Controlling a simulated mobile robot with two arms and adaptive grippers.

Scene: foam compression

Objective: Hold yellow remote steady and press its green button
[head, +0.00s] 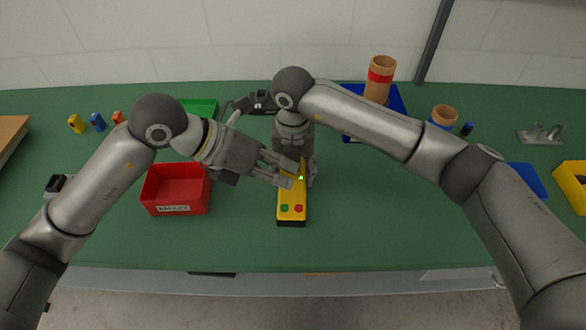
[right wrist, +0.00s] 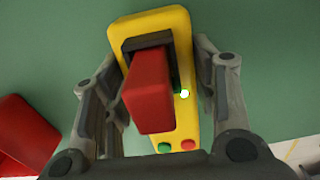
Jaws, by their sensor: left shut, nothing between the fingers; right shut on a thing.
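The yellow remote (head: 291,198) lies on the green table near the front middle. Its green button (head: 284,208) and a red button (head: 299,208) are at its near end. A small green light (head: 301,178) glows further up. My right gripper (head: 304,172) is shut on the remote's far part; in the right wrist view its fingers flank the remote (right wrist: 183,30). That view also shows a raised red block (right wrist: 148,92) on the remote and the green button (right wrist: 164,148). My left gripper (head: 286,177) is shut and empty, its tips by the remote, beyond the green button; contact is unclear.
A labelled red bin (head: 175,209) stands left of the remote. A green tray (head: 199,107) is behind it. A blue bin (head: 398,99) and cardboard tubes (head: 378,84) stand at the back right. A yellow bin (head: 570,181) is far right. The table front is clear.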

